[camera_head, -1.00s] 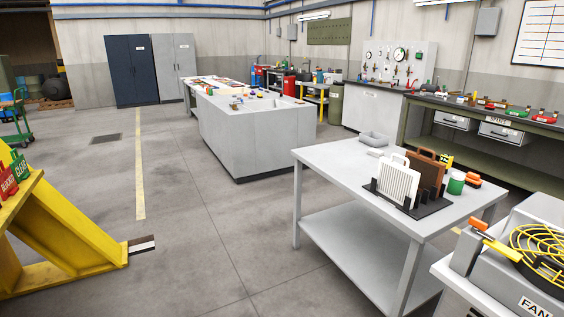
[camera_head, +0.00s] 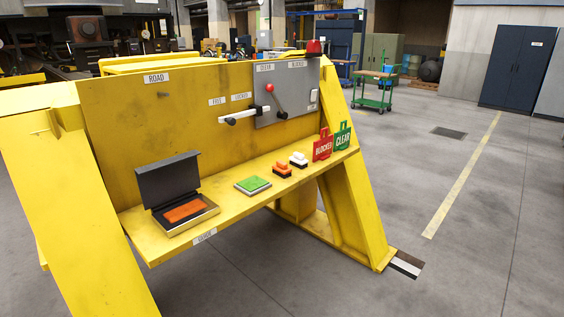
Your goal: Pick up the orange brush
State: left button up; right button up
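A small orange block-like item (camera_head: 282,169) with a dark underside, possibly the orange brush, rests on the shelf of the yellow stand (camera_head: 205,225). Beside it to the right is a similar small item (camera_head: 298,160) with a white top. To the left, an open black case (camera_head: 170,180) holds an orange block (camera_head: 185,211). At this size I cannot tell for sure which orange item is the brush. Neither of my grippers is in view.
A green pad (camera_head: 253,185) lies between case and small items. Red BLOCKED (camera_head: 323,146) and green CLEAR (camera_head: 342,137) tags stand at the shelf's right end. A lever panel (camera_head: 287,92) is above.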

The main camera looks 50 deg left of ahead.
aim_at(281, 168)
jog(key=i+j+u, duration=0.1)
jog(key=i+u, duration=0.35)
jog(key=i, duration=0.15)
jog(key=i+l+u, duration=0.15)
jog(key=i+u, duration=0.3)
jog(key=i+l+u, duration=0.45)
jog(key=i, duration=0.2)
jog(key=j, duration=0.1)
